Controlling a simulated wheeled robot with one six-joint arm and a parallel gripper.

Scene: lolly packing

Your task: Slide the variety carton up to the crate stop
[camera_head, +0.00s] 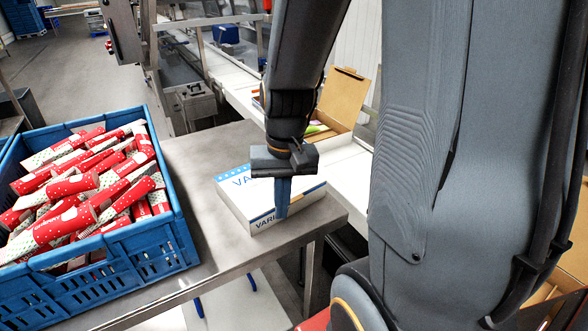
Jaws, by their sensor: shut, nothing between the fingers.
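The variety carton (240,207) is a flat white box with blue print, lying on the grey metal table near its right end. My gripper (282,214) points down with its fingers shut and empty. The fingers stand in front of the carton's near side and hide part of its lettering. I cannot tell whether they touch it. The blue crate (150,262) stands on the table to the left, with a gap of bare table between it and the carton. I cannot pick out a separate crate stop.
The crate holds many red and white lolly packs (85,190). The table (200,160) is bare between crate and carton. An open brown carton (340,100) stands on the white conveyor (345,170) behind. My arm hides much of the right side.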

